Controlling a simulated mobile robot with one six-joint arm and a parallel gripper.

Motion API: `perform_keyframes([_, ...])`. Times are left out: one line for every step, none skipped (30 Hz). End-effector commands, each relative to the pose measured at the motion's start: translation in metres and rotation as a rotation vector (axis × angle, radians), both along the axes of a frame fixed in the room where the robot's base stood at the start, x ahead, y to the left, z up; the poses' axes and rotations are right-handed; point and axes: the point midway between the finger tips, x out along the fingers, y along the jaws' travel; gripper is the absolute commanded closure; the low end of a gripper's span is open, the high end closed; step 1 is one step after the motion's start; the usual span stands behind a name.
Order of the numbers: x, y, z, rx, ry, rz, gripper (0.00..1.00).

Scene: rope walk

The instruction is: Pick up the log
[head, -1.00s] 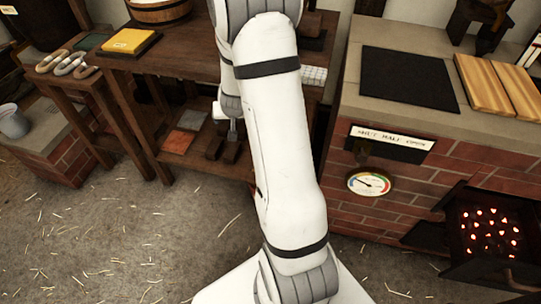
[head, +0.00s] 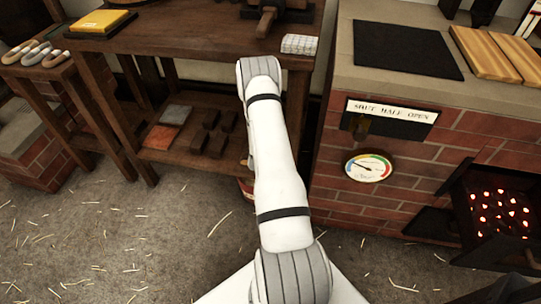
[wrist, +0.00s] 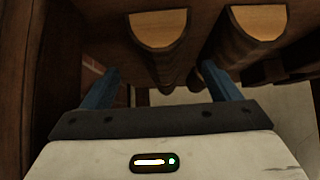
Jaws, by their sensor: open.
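In the wrist view, a dark half-round log (wrist: 160,55) with a pale cut end shows between and beyond the two blue fingertips of my gripper (wrist: 160,78). A second, similar log (wrist: 256,24) is beside it on the right, beyond the right finger. My gripper is open and nothing is held. I cannot tell whether a finger touches a log. In the head view, several dark brown pieces (head: 217,145) lie on the lower shelf (head: 190,160) of the wooden bench. My gripper is hidden behind my arm there.
The bench top (head: 190,38) carries a yellow item (head: 98,22) and a white gridded block (head: 299,44). Reddish and grey squares (head: 167,137) lie on the lower shelf. A brick stove (head: 345,190) with glowing coals (head: 500,213) stands right. The straw-strewn floor (head: 130,235) is clear.

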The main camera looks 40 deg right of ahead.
Motion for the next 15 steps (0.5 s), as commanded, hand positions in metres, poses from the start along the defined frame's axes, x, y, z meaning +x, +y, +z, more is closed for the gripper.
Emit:
perform_keyframes([0.003, -0.003, -0.006, 0.0, 0.0, 0.0, 0.17])
perform_keyframes([0.004, -0.005, -0.009, 0.001, 0.001, 0.0, 0.17])
perform_keyframes([0.007, -0.008, -0.012, 0.0, 0.0, 0.0, 0.17])
perform_keyframes([0.01, -0.01, -0.015, 0.0, -0.001, -0.001, 0.17])
perform_keyframes([0.013, -0.013, -0.019, 0.0, -0.001, -0.001, 0.17])
perform_keyframes([0.016, -0.017, -0.023, 0.001, -0.001, 0.0, 0.17])
perform_keyframes([0.019, -0.019, -0.026, 0.001, 0.0, 0.001, 0.17])
perform_keyframes([0.021, -0.021, -0.029, 0.0, -0.001, 0.001, 0.17])
perform_keyframes([0.023, -0.024, -0.032, 0.001, 0.001, 0.001, 0.17])
perform_keyframes([0.025, -0.026, -0.034, 0.001, 0.001, 0.001, 0.17])
perform_keyframes([0.026, -0.027, -0.036, 0.001, 0.0, 0.002, 0.17])
perform_keyframes([0.028, -0.028, -0.037, 0.002, 0.001, 0.002, 0.17])
perform_keyframes([0.028, -0.029, -0.038, 0.002, 0.001, 0.002, 0.17])
perform_keyframes([0.029, -0.029, -0.038, 0.002, 0.001, 0.002, 0.17])
perform_keyframes([0.029, -0.03, -0.038, 0.002, 0.001, 0.002, 0.17])
